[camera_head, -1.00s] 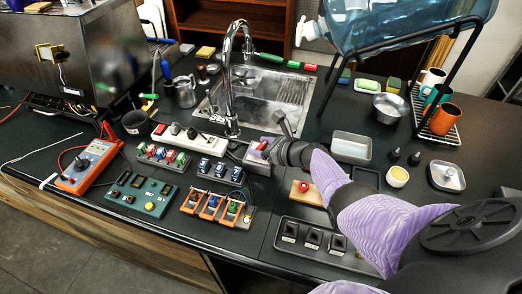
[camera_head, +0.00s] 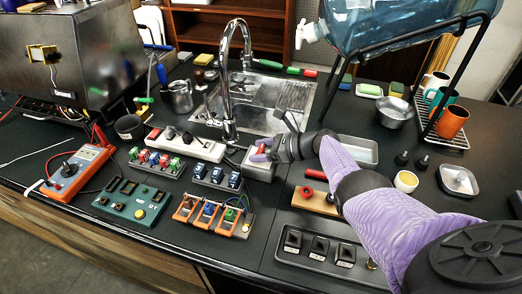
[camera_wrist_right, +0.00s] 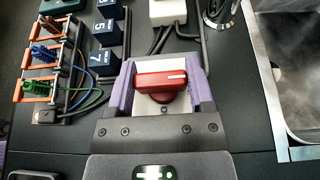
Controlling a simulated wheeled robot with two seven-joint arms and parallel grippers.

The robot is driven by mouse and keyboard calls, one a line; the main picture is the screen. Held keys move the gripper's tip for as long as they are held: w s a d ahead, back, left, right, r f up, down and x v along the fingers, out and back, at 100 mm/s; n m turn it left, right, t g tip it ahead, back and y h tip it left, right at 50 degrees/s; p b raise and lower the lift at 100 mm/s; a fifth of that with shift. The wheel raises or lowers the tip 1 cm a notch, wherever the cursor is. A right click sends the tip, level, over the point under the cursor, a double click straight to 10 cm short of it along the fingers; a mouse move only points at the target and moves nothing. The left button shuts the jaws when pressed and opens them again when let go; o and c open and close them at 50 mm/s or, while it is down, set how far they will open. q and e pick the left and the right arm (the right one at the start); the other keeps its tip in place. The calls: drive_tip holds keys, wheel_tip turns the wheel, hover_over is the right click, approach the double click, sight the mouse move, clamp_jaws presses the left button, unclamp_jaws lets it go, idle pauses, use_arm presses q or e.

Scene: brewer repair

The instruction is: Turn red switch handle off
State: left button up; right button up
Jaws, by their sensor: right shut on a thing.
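The red switch handle (camera_wrist_right: 162,80) sits on a light grey switch box, which shows in the head view (camera_head: 260,170) in front of the sink. In the right wrist view the handle is a bar lying left to right with a white mark near its right end. My right gripper (camera_wrist_right: 160,88) has its purple fingers on the two ends of the handle and is shut on it. In the head view the right gripper (camera_head: 264,150) reaches the box from the right and hides most of the handle. My left gripper is not in view.
A wooden block (camera_head: 315,201) and dark tray (camera_head: 325,254) lie to the right and front.

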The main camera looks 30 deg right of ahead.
drive_tip(key=shift+r, duration=0.1)
drive_tip(key=o, duration=1)
drive_tip(key=shift+o, duration=1.2)
use_arm(q)
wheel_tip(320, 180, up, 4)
drive_tip(key=p, duration=0.4)
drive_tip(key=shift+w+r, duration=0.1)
use_arm(e)
drive_tip(key=v, duration=0.9)
drive_tip(key=shift+s+d, duration=0.25)
drive_tip(key=shift+d, duration=0.05)
drive_tip(key=shift+r, duration=0.1)
